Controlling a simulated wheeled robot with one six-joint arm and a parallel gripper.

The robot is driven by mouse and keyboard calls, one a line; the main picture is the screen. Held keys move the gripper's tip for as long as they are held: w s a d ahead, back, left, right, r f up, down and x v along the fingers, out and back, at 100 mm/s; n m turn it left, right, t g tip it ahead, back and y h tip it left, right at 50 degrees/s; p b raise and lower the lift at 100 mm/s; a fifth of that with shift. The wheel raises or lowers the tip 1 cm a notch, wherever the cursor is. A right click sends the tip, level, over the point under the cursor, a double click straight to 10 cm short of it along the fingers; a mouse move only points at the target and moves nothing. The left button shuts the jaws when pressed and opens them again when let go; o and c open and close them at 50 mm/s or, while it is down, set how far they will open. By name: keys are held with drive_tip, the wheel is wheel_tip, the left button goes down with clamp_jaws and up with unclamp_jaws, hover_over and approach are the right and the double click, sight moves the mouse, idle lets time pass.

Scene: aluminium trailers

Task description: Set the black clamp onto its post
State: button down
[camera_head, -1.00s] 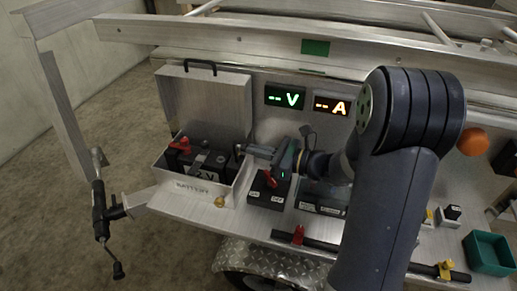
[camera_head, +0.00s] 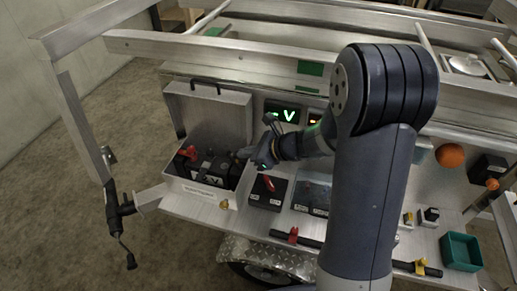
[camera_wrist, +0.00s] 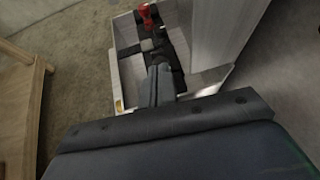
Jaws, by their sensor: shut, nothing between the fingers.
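The battery (camera_head: 210,167) sits in an open grey metal box at the left of the trailer deck, with a red clamp (camera_head: 187,153) at its left end. In the wrist view the battery's dark top (camera_wrist: 128,52) and the red clamp (camera_wrist: 146,14) show beyond my fingers. My gripper (camera_head: 241,155) is at the right side of the box; its shut, empty fingers (camera_wrist: 160,72) point at the near end of the battery. Dark shapes lie just past the fingertips. I cannot tell the black clamp or its post apart there, nor whether the fingers touch them.
The box's raised lid (camera_head: 222,112) stands behind the battery. Right of the box are a black block with a red lever (camera_head: 268,190) and a dark unit (camera_head: 312,193). A green bin (camera_head: 461,251) is at the deck's right. A lit V display (camera_head: 283,113) is behind.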

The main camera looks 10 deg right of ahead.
sight(228, 153)
drive_tip(key=a+h+p, duration=0.1)
drive_tip(key=p, duration=0.1)
drive_tip(key=r+g+h+p, duration=0.1)
drive_tip(key=p, duration=0.1)
drive_tip(key=shift+w+a+r+p, duration=0.2)
drive_tip(key=shift+w+a+p, duration=0.1)
drive_tip(key=shift+a+p, duration=0.1)
drive_tip(key=h+p, duration=0.1)
drive_tip(key=a+h+p, duration=0.1)
drive_tip(key=p, duration=0.1)
drive_tip(key=shift+w+a+f+g, duration=0.15)
drive_tip(key=shift+w+a+g, duration=0.05)
drive_tip(key=shift+w+g, duration=0.2)
drive_tip(key=shift+w+a+f+p, duration=0.1)
drive_tip(key=shift+a+f+p, duration=0.15)
drive_tip(key=shift+a+p, duration=0.25)
drive_tip(key=shift+w+a+f, duration=0.35)
drive_tip(key=shift+a+f, duration=0.05)
drive_tip(key=shift+a, duration=0.3)
drive_tip(key=shift+r, duration=0.1)
drive_tip(key=shift+r+p, duration=0.7)
drive_tip(key=shift+r, duration=0.1)
drive_tip(key=shift+d, duration=0.1)
